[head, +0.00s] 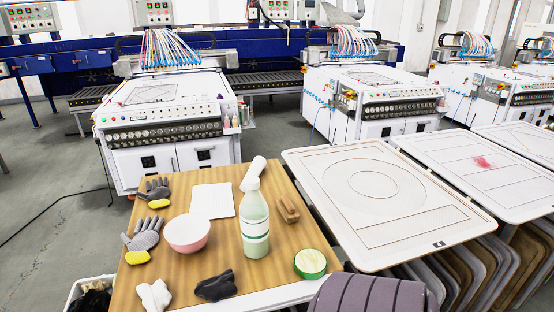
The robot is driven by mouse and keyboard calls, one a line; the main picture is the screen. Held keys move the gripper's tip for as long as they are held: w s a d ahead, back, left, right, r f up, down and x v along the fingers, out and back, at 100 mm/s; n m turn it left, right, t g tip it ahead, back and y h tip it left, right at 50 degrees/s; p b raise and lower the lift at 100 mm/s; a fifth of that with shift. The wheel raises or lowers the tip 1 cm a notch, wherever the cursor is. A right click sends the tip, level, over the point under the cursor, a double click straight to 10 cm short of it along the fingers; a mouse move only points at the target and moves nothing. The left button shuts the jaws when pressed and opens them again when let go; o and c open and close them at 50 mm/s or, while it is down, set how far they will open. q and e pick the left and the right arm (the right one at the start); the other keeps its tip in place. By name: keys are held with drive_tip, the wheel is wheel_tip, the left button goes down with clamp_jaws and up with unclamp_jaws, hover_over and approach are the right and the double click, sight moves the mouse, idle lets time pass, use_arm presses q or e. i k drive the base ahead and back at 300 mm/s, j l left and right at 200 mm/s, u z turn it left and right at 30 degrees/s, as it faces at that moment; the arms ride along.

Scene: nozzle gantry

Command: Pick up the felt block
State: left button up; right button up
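A small brown block (288,209) lies near the right edge of the wooden table (150,283), just right of a tall pale green bottle (255,222). It is the only block-shaped thing on the table and looks like the felt block; its material is not clear at this size. It lies flat with its top uncovered. Neither of my grippers is in view.
A pink bowl (187,234), white paper (213,200), grey-yellow gloves (145,238), black cloth (215,287), white cloth (154,296) and green-rimmed round (310,264) share the table. A large white tray (460,236) stands right. A ribbed grey shape (375,296) is in front.

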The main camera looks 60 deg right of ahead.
sight(290, 214)
drive_tip(key=z, duration=0.4)
drive_tip(key=l+z, duration=0.1)
drive_tip(key=z, duration=0.75)
drive_tip(key=i+z, duration=0.1)
drive_tip(key=z, duration=0.7)
